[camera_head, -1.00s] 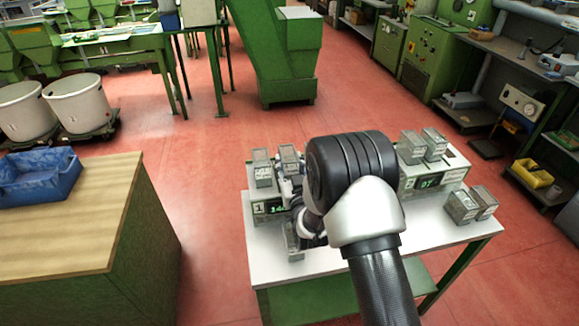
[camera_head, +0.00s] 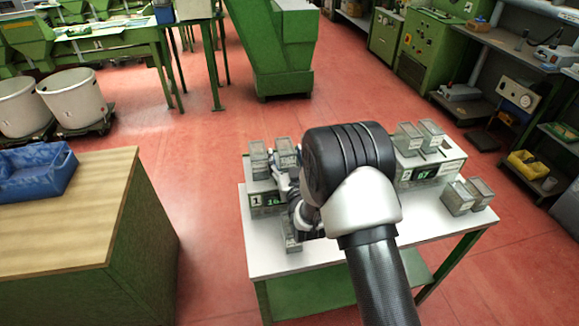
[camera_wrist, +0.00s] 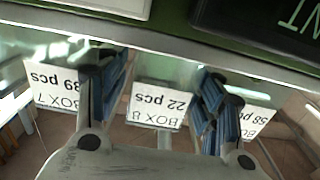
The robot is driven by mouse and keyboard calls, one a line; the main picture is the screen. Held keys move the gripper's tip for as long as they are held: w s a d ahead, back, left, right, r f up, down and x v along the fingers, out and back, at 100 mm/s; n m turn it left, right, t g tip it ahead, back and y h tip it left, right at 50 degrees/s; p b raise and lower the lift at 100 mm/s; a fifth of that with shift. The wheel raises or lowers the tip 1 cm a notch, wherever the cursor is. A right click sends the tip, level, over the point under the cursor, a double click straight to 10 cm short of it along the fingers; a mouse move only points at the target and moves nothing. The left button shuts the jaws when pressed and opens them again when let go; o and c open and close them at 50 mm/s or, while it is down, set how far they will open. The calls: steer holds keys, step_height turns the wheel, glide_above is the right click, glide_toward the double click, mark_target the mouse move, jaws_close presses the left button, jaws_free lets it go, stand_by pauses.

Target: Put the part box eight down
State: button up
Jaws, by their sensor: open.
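In the wrist view, box eight (camera_wrist: 160,104) shows its white label, upside down, reading BOX 8 and 22 pcs. My gripper (camera_wrist: 158,75) is open, with one blue-padded finger on each side of that label. Whether the fingers touch the box cannot be told. A BOX 7 label (camera_wrist: 55,85) is at the left and another box label, 58 pcs, (camera_wrist: 255,121) at the right, partly behind the right finger. In the head view my arm hides most of the gripper, beside the left counting machine (camera_head: 267,199). Which box there is box eight cannot be read.
Clear boxes (camera_head: 259,160) stand on the left machine, and one (camera_head: 292,243) is low by my gripper. The right machine (camera_head: 425,171) carries two boxes (camera_head: 409,138), with more (camera_head: 458,199) beside it. The white table's (camera_head: 350,255) front is mostly bare.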

steer(key=p+v, duration=0.2)
steer(key=v, duration=1)
steer(key=s+d+r+m+g+h, duration=0.1)
steer(key=s+d+r+g+h, duration=0.1)
steer(key=d+r+g, duration=0.3)
steer(key=s+d+r+m+g+h, duration=0.1)
steer(key=d+r, duration=0.3)
steer(key=r, duration=0.4)
steer(key=s+d+r+g, duration=0.1)
steer(key=s+d+g, duration=0.1)
steer(key=s, duration=0.8)
steer(key=s+d+r+g+h, duration=0.1)
steer(key=s+d+g, duration=0.1)
steer(key=s, duration=0.7)
steer(key=s+d+r+m+g+h, duration=0.1)
steer(key=s+d+r+g, duration=0.1)
steer(key=s, duration=0.8)
steer(key=shift+s+d+g, duration=0.35)
steer(key=shift+d+g, duration=0.05)
steer(key=shift+d, duration=0.3)
